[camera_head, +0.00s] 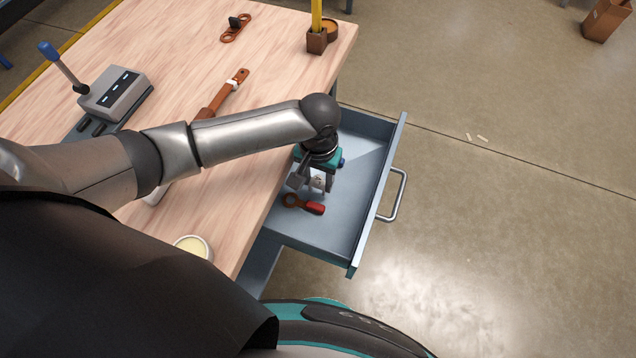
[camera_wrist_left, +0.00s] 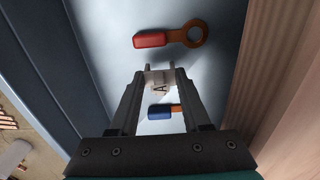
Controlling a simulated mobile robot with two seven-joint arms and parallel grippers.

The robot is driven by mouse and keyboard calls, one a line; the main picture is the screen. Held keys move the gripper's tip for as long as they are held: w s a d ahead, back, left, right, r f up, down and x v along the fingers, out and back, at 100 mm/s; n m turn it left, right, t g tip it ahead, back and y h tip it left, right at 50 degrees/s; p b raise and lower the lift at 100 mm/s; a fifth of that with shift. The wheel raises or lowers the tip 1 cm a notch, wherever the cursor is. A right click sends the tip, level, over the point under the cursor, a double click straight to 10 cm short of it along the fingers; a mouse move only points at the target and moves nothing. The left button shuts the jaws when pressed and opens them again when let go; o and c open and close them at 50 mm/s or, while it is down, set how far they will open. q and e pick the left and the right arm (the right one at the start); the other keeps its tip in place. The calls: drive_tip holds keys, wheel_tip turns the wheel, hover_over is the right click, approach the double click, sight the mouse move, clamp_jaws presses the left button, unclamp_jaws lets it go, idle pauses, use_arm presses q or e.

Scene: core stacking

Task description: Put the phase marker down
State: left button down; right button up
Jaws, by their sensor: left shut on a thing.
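The phase marker (camera_wrist_left: 159,82), a small white piece bearing a letter A, is between the fingertips of my left gripper (camera_wrist_left: 160,74) in the left wrist view. That gripper is shut on it. In the head view, my left gripper (camera_head: 316,181) reaches down into the open grey drawer (camera_head: 345,222), and the white marker (camera_head: 318,180) shows between its fingers. I cannot tell whether the marker touches the drawer floor. My right gripper is not in view.
A red-handled piece with a brown ring (camera_head: 303,204) lies in the drawer near the gripper. The wooden table (camera_head: 180,60) carries a lever box (camera_head: 115,93) and a brown strap-like part (camera_head: 222,96). The drawer's front end is clear.

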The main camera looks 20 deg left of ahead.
sight(318, 179)
use_arm(q)
drive_tip(key=shift+f, duration=0.9)
drive_tip(key=shift+r, duration=0.1)
drive_tip(key=shift+c, duration=1.8)
unclamp_jaws()
wheel_tip(318, 179, up, 12)
drive_tip(key=p, duration=0.4)
